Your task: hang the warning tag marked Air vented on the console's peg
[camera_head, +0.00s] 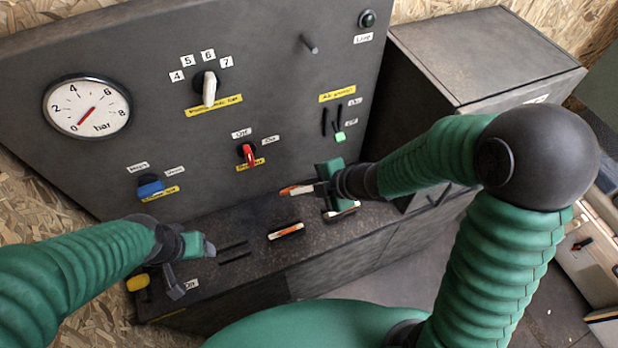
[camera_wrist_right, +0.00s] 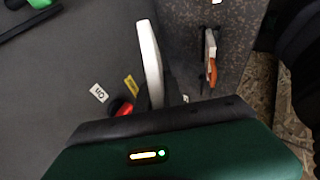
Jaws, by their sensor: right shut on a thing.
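My right gripper (camera_head: 316,188) is shut on a thin white and orange tag (camera_head: 297,190), held above the console's ledge. In the right wrist view the held tag (camera_wrist_right: 150,62) shows edge-on as a white strip. Its writing cannot be read. The bare peg (camera_head: 309,44) sticks out of the console panel, up and apart from the tag. Two other tags lie on the ledge: one in the middle (camera_head: 286,231), one below my right gripper (camera_head: 342,210). My left gripper (camera_head: 187,264) is open and empty above the ledge's left part.
The console panel (camera_head: 270,110) carries a pressure gauge (camera_head: 87,107), a white rotary knob (camera_head: 209,88), a red switch (camera_head: 249,154), a blue knob (camera_head: 150,186) and a green-tipped slider (camera_head: 340,137). The ledge (camera_head: 255,215) has slots. A dark cabinet (camera_head: 480,50) stands at the right.

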